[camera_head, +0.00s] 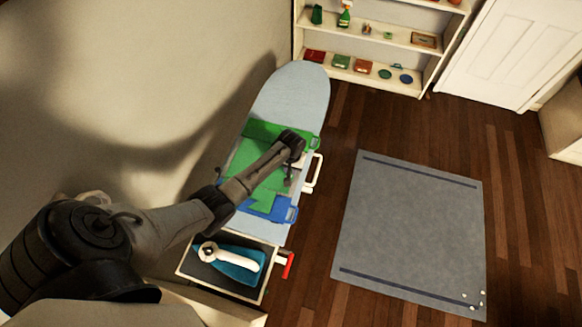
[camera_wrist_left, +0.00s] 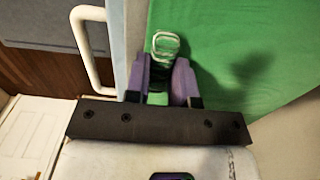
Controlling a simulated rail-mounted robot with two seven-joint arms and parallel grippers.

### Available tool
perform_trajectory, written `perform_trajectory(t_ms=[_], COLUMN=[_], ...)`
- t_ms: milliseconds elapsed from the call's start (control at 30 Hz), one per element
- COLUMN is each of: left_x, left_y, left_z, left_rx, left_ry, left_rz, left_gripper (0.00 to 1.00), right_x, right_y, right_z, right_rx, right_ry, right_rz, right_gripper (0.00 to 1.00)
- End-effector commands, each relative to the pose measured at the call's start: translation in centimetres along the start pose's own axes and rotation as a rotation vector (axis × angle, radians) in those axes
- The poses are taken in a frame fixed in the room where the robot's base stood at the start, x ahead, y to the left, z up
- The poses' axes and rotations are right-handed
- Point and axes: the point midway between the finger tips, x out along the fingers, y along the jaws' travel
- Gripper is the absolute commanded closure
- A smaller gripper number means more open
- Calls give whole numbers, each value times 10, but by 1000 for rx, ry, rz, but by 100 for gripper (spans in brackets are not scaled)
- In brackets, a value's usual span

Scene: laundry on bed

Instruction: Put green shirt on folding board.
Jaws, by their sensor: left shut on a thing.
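The green shirt (camera_head: 245,175) lies spread over the middle of the pale blue ironing board, covering much of the folding board. A blue panel of the folding board (camera_head: 285,210) with a cut-out handle shows at the near end. A green part with a similar handle (camera_head: 313,143) shows at the far end. My left gripper (camera_head: 290,172) is low over the right side of the shirt. In the left wrist view, its fingers (camera_wrist_left: 165,80) are shut on green material with pale lines, and the green shirt (camera_wrist_left: 250,40) spreads beyond. My right gripper is out of view.
The ironing board (camera_head: 290,95) has a white side handle (camera_head: 315,175). An iron (camera_head: 212,253) rests on the tray (camera_head: 262,288) at the near end. A wall is left; a grey rug (camera_head: 415,235) and shelves (camera_head: 375,45) are right and behind.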

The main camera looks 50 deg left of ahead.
Motion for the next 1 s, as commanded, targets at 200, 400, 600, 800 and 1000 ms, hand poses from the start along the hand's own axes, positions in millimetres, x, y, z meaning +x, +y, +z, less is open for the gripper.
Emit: perform_trajectory(t_ms=[200, 400, 600, 800, 1000], left_x=[1, 1, -2, -25, -63], left_y=[0, 0, 0, 0, 0], left_z=[0, 0, 0, -1, 0], left_rx=[0, 0, 0, 0, 1], left_ry=[0, 0, 0, 3, 3], left_rz=[0, 0, 0, 0, 1], left_gripper=[63, 52, 52, 52, 52], right_x=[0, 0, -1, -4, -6], right_y=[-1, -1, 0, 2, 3], right_z=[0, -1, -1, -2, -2], right_rx=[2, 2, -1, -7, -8], right_ry=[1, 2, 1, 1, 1], right_rz=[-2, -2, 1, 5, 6], right_gripper=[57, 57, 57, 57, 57])
